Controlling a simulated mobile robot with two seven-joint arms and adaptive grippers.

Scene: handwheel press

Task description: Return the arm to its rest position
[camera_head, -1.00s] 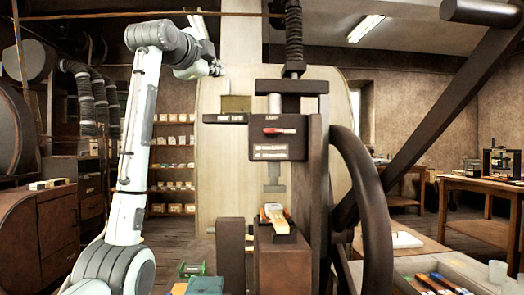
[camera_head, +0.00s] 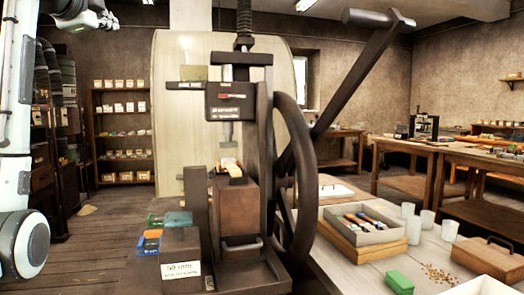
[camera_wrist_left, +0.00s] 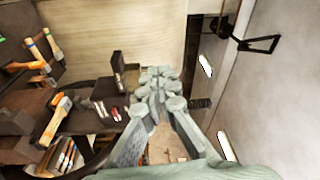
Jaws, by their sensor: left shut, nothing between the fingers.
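My left arm (camera_head: 15,130) stands nearly upright along the left edge of the head view, pale grey and white. The press has a large dark handwheel (camera_head: 298,170) and a long slanted lever (camera_head: 355,80). My right gripper is not in view.
A workbench at the right holds a tray of tools (camera_head: 362,222), white cups (camera_head: 413,230), a green box (camera_head: 399,283) and a wooden box (camera_head: 490,262). Shelves (camera_head: 122,130) stand at the back left. The floor (camera_head: 110,225) between shelves and press is open.

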